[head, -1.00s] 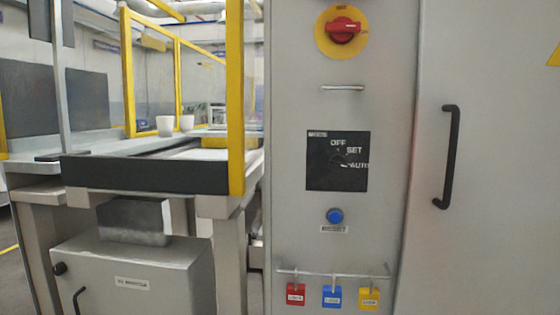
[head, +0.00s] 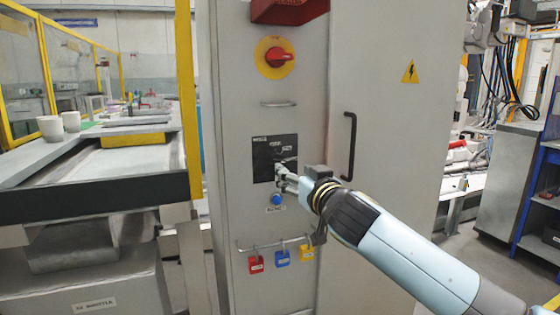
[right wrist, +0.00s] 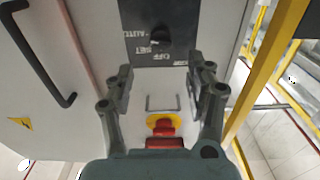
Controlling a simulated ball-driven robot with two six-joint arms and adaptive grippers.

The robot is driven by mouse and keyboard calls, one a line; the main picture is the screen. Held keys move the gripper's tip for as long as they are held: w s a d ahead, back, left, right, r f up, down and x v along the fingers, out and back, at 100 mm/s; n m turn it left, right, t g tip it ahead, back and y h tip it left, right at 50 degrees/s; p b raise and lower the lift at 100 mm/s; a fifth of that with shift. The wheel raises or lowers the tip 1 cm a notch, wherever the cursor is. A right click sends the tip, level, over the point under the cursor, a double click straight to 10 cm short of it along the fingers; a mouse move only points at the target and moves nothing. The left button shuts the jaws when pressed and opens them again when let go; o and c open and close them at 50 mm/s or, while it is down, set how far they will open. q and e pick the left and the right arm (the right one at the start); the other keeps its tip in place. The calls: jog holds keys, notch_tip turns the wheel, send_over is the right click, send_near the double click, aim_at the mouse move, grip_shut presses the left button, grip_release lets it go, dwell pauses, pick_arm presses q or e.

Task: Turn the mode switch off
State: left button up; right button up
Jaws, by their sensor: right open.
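The mode switch is a black square plate (head: 265,157) with white lettering on the grey cabinet front. My right gripper (head: 285,177) is in front of the plate's lower right part and hides some of it, including the knob. In the right wrist view the plate (right wrist: 180,50) is upside down, with a dark round knob (right wrist: 158,36) beside the words AUTO, SET and OFF. The knob's pointing direction is too unclear to tell. My right gripper (right wrist: 159,78) is open and empty there, its two fingers apart, with the knob beyond the fingertips. My left gripper is not in view.
A red rotary switch on a yellow disc (head: 275,58) is above the plate, with a small bar handle (head: 278,104) between. A blue button (head: 276,199) is just below. Coloured padlocks (head: 282,257) hang lower on a rail. A black door handle (head: 350,145) is to the right.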

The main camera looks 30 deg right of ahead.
aim_at(280, 162)
jog(key=x, duration=1)
jog(key=shift+a+f+p, duration=0.1)
jog(key=shift+a+p, duration=0.05)
jog(key=shift+p, duration=0.2)
grip_shut()
